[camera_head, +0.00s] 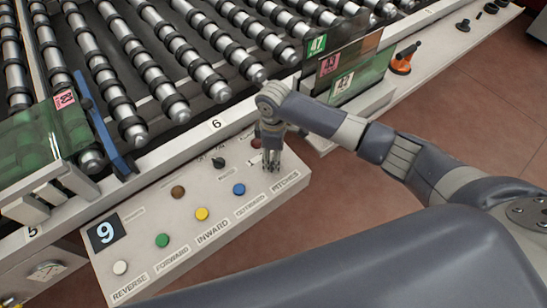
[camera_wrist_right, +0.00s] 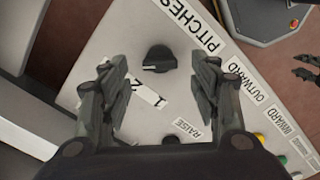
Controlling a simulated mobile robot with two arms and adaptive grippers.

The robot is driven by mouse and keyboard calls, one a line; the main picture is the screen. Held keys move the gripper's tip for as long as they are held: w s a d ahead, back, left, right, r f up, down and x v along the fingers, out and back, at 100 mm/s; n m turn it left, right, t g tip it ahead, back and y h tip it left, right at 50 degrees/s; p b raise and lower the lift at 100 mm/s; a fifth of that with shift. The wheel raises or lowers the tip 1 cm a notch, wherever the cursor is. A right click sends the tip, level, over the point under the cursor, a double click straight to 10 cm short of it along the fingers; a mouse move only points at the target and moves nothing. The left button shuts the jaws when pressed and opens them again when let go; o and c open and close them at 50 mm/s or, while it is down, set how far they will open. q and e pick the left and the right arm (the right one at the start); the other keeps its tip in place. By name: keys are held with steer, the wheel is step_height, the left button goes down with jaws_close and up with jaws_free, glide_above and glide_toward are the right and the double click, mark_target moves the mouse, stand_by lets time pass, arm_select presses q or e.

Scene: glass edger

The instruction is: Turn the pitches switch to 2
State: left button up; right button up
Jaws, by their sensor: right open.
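The pitches switch (camera_wrist_right: 158,58) is a black round knob with a raised ridge, on the sloped light control panel (camera_wrist_right: 100,45) beside the PITCHES label. A white label strip (camera_wrist_right: 148,92) with 1 and 2 lies near it. I cannot tell which number the knob points to. My right gripper (camera_wrist_right: 157,78) is open, its fingers on either side of the knob's lower area, with nothing between them gripped. In the head view my right gripper (camera_head: 270,163) hangs over the panel's right end and hides the knob. Dark finger-like parts, perhaps my left gripper (camera_wrist_right: 305,72), show at the wrist view's right edge.
The panel carries white, green, yellow, blue, brown and red buttons and another black selector (camera_head: 218,162). Roller conveyor (camera_head: 150,60) lies behind. Glass panes (camera_head: 345,55) with number tags and an orange-based suction tool (camera_head: 403,59) stand right. Open floor (camera_head: 480,110) lies to the right.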

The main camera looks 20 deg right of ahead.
steer(key=shift+f, duration=1.5)
steer(key=shift+c, duration=0.5)
steer(key=c, duration=1)
steer(key=shift+o, duration=0.2)
